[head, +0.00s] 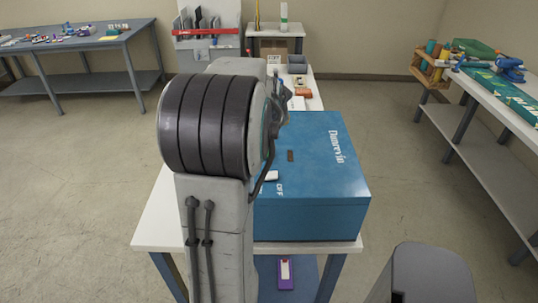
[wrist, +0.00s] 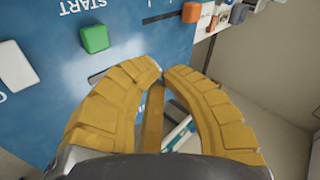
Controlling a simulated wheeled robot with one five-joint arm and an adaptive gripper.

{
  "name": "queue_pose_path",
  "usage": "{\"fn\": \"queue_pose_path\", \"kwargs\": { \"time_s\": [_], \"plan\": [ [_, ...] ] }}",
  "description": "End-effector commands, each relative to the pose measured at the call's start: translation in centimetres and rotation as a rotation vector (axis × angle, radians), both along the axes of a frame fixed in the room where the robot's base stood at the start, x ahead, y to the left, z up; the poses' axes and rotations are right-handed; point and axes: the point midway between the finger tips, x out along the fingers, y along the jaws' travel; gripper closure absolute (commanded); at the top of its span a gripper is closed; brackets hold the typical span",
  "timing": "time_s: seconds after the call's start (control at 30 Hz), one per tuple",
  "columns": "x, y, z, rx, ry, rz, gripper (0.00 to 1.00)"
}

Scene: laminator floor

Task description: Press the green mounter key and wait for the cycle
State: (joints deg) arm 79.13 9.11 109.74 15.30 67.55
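The green key (wrist: 93,39) sits on the blue machine top beside the printed word START in the wrist view. My gripper (wrist: 162,72) has ridged yellow fingers whose tips meet or nearly meet, with nothing seen held between them. The tips are to the right of and below the green key in that view, apart from it. In the head view the blue machine (head: 325,180) stands on a white-topped table, and my arm hides the green key and the fingers.
A white key (wrist: 14,68) lies left of the green one. A dark slot (wrist: 110,74) is near my fingers. An orange thing (head: 303,92) lies on the table behind the machine.

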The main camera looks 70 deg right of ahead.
Motion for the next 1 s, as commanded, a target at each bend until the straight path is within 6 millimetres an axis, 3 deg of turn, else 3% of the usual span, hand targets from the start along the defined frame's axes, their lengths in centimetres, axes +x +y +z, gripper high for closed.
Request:
{"fn": "queue_pose_path", "kwargs": {
  "time_s": [0.5,0.97,1.0],
  "plan": [
    [0.0,0.0,-6.0,0.0,0.0,0.0,1.0],
    [0.0,0.0,-6.5,0.0,0.0,0.0,1.0],
    [0.0,0.0,-6.5,0.0,0.0,0.0,0.95]
  ]
}}
